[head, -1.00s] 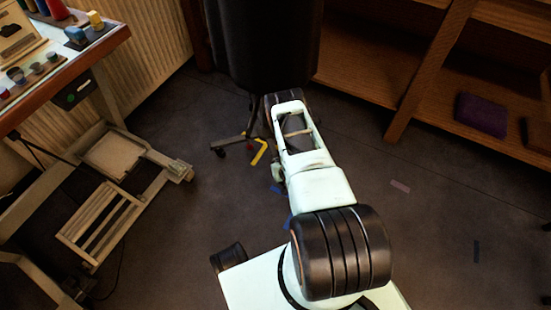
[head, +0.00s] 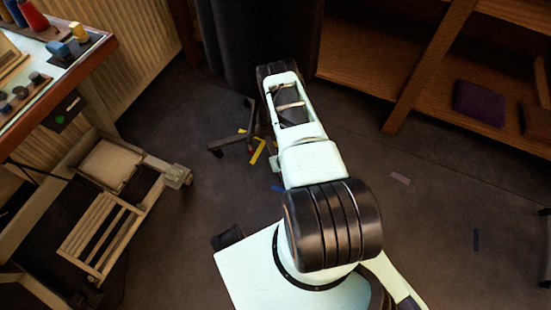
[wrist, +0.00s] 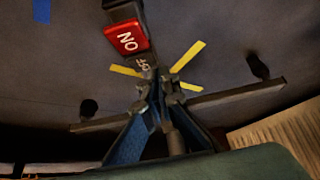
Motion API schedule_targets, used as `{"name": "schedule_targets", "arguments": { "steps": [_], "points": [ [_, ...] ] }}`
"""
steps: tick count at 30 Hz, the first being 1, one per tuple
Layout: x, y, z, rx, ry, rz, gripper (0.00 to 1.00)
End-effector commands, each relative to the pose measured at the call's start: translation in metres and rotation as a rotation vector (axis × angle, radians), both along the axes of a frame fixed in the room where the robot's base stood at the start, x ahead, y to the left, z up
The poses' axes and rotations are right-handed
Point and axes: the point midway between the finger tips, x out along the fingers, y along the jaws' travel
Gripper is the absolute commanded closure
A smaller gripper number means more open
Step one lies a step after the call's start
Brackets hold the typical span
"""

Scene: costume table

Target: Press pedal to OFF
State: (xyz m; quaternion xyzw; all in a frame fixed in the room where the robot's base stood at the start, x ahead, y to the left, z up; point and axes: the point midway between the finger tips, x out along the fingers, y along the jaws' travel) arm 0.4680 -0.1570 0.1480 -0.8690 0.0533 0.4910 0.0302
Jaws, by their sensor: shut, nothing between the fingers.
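The pedal shows in the wrist view with a red half (wrist: 127,38) marked ON and a dark half (wrist: 143,66) marked OFF. The OFF half is nearer my gripper and partly covered by the fingers. My gripper (wrist: 163,85) is shut and empty, with its fingertips at or just in front of the OFF half. I cannot tell whether they touch it. In the head view my arm hides the gripper, and I cannot make out the pedal clearly.
Yellow tape strips (wrist: 188,56) flank the pedal. A stand's dark leg (wrist: 235,97) with casters crosses behind the fingers. In the head view a dark hanging form (head: 262,40) rises above, a worktable (head: 92,62) is left, and wooden shelving (head: 420,75) right. Floor at right is mostly clear.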

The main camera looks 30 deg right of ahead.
Motion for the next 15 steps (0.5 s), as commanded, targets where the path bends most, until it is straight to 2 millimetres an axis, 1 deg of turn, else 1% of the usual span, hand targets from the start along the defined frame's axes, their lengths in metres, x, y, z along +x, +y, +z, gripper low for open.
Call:
{"name": "schedule_targets", "arguments": {
  "steps": [9, 15],
  "points": [
    [-0.013, 0.001, 0.005, 0.001, 0.000, -0.001, 1.00],
    [-0.014, 0.002, 0.005, 0.000, 0.000, 0.000, 1.00]
  ]
}}
